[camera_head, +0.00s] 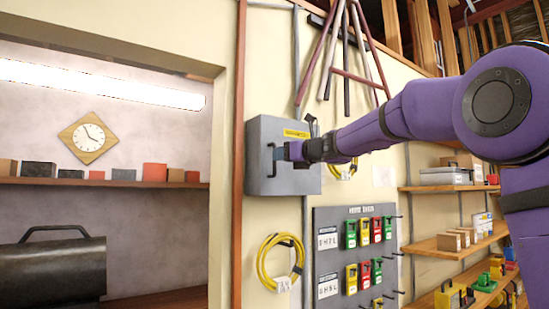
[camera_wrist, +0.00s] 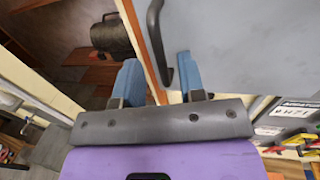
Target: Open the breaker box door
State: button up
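The grey breaker box (camera_head: 262,130) hangs on the cream wall, with a yellow label on its upper front. Its door looks shut. A dark bar handle (camera_head: 270,160) stands at the left of the door. My gripper (camera_head: 282,152) is at the box front, right by the handle, and hides part of the door. In the wrist view, my gripper (camera_wrist: 158,68) has its two blue fingers wide apart. The handle (camera_wrist: 156,38) shows in the gap between them, nearer the right finger. The grey door face (camera_wrist: 245,45) fills the upper right. I cannot tell whether a finger touches the handle.
A key board (camera_head: 340,216) with coloured tags is below the box, and a yellow cable coil (camera_head: 263,262) hangs at lower left. A wooden post (camera_head: 239,200) runs just left of the box. Shelves (camera_head: 455,250) stand at the right.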

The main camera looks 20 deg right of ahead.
aim_at(275, 174)
jog(key=shift+x, duration=1.95)
grip_shut()
